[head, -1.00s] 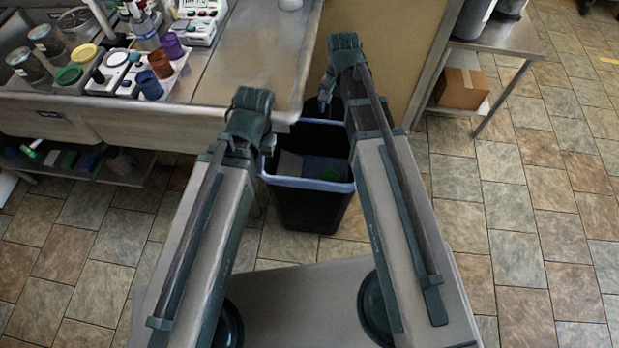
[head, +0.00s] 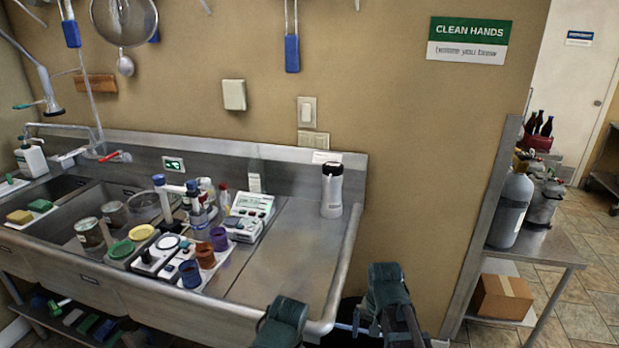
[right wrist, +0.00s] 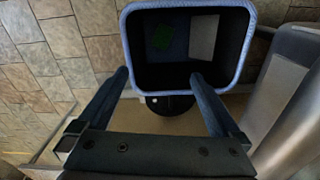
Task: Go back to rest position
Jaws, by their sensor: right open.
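My right gripper (right wrist: 160,76) is open in the right wrist view, its two dark fingers apart with nothing between them. In the head view my right gripper's wrist (head: 386,290) shows at the bottom centre. My left gripper's wrist (head: 282,322) shows left of it at the bottom edge; its fingers are hidden. The bin is mostly cut off behind my arms there.
A steel sink counter (head: 290,250) on the left carries jars, coloured cups (head: 205,255), a white device (head: 250,207) and a white bottle (head: 332,190). On the right a steel table (head: 545,245) holds grey cylinders, with a cardboard box (head: 502,297) below.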

